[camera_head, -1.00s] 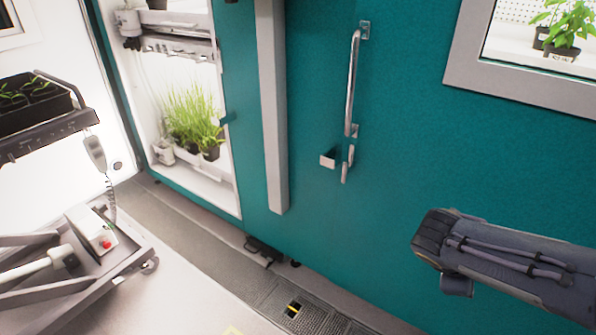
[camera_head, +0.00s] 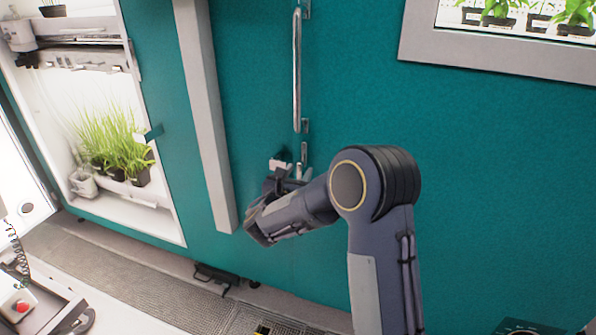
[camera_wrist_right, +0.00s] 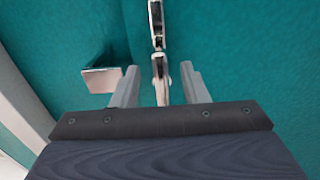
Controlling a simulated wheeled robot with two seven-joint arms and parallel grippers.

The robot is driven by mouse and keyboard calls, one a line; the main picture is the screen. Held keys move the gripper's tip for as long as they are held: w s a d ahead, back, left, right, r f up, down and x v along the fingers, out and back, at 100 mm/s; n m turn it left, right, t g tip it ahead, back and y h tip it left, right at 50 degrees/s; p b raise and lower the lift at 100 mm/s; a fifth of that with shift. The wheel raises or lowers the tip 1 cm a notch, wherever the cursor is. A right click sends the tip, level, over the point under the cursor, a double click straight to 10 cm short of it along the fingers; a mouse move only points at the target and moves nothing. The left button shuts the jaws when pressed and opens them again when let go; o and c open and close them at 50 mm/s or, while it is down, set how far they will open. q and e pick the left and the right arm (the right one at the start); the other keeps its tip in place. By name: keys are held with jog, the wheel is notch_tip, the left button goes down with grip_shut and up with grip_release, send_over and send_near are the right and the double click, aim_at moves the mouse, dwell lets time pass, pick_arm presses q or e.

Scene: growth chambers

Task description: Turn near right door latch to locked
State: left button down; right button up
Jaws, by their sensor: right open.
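The metal latch lever (camera_head: 304,152) hangs vertically on the teal door (camera_head: 470,150), just below the long handle. My right gripper (camera_head: 290,174) is at the latch, and part of the lever is hidden behind it in the head view. In the right wrist view the gripper (camera_wrist_right: 160,86) is open, and the lever (camera_wrist_right: 160,70) stands upright between its two fingers, with a visible gap on each side. A small metal block (camera_wrist_right: 103,80) sticks out from the door left of the fingers. My left gripper is not in view.
A long vertical door handle (camera_head: 297,75) is above the latch. A pale vertical post (camera_head: 205,120) stands to the left, beside an open chamber with grassy plants (camera_head: 110,145). A window (camera_head: 500,45) is at upper right. A cart (camera_head: 40,300) is at lower left.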

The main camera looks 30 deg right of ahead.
jog(key=shift+x, duration=0.85)
grip_shut()
